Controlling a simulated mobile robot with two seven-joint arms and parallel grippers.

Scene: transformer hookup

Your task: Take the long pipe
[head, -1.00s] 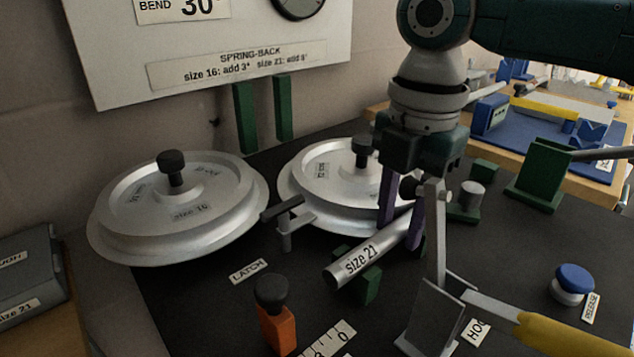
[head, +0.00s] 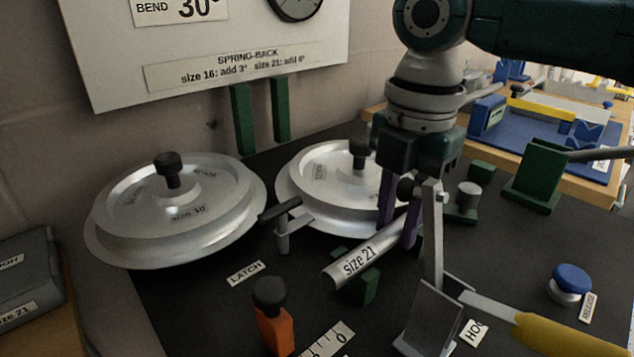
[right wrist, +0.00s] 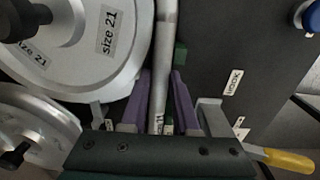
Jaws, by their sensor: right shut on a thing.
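The long pipe (head: 365,259) is a silver tube marked "size 21". It lies slanting low over the black bench top, by a green block (head: 362,287). My right gripper (head: 400,215) comes down on it from above, with its purple fingers shut on the pipe beyond the label. In the right wrist view the pipe (right wrist: 166,60) runs lengthwise between the two purple fingers (right wrist: 160,100). The gripper hides part of the pipe in the head view. My left gripper is in neither view.
Two silver bending wheels stand close by, one at the left (head: 175,205) and one behind the pipe (head: 315,185). A latch (head: 283,225), an orange post with a black knob (head: 272,320), a yellow-handled lever (head: 560,335) and a blue button (head: 572,280) surround the pipe.

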